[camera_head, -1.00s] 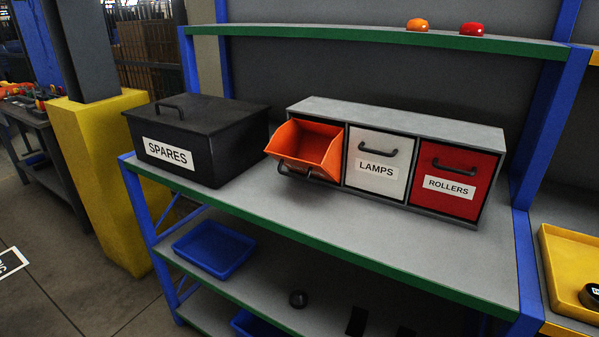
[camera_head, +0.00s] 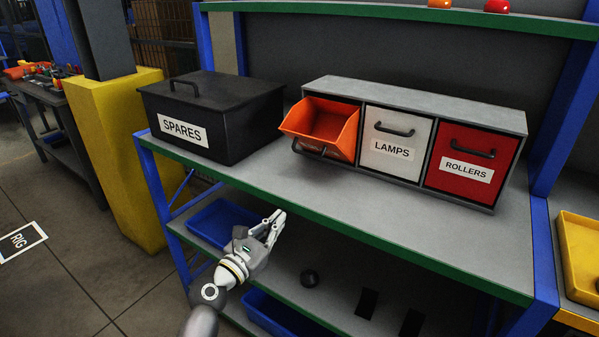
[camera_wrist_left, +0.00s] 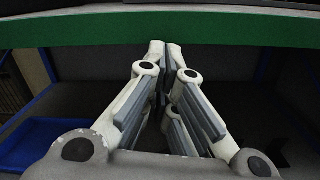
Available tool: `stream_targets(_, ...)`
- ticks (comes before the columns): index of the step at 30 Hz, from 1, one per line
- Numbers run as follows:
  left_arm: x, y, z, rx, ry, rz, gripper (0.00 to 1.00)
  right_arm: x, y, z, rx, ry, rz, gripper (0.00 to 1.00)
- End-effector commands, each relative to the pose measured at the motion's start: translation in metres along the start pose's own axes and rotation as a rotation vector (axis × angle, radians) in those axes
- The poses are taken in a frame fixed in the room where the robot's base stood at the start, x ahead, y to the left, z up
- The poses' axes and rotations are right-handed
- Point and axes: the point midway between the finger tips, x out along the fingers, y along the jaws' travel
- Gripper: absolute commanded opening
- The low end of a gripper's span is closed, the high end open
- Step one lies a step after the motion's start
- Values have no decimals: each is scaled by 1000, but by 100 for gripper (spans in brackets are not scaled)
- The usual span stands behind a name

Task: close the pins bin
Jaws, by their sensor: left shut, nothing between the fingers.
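The orange bin (camera_head: 325,126) is tilted out at the left of a grey three-bin cabinet (camera_head: 420,95) on the shelf unit's worktop. Its front label is not visible, so I cannot read "pins" on it. A dark handle (camera_head: 318,150) shows low on its front. My left gripper (camera_head: 277,217) is in front of the worktop's green edge, below and left of the orange bin and apart from it. In the left wrist view its fingers (camera_wrist_left: 165,48) are shut and empty, with the green edge ahead. My right gripper is not in view.
The white LAMPS bin (camera_head: 395,146) and red ROLLERS bin (camera_head: 469,166) are shut. A black SPARES box (camera_head: 215,112) stands left of the cabinet. The green worktop edge (camera_head: 380,242) lies between my gripper and the bin. The worktop before the cabinet is clear.

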Motion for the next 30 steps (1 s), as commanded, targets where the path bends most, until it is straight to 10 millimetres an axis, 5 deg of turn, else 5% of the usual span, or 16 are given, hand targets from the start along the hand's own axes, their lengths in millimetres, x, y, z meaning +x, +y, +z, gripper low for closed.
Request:
stream_targets(3, 3, 9, 52, -134, -110, -7, 0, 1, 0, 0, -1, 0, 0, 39)
stream_targets(7, 3, 12, 75, -200, -157, -17, 0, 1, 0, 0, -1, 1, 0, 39)
stream_targets(30, 97, 12, 92, -206, -162, -17, 0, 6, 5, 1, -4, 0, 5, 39)
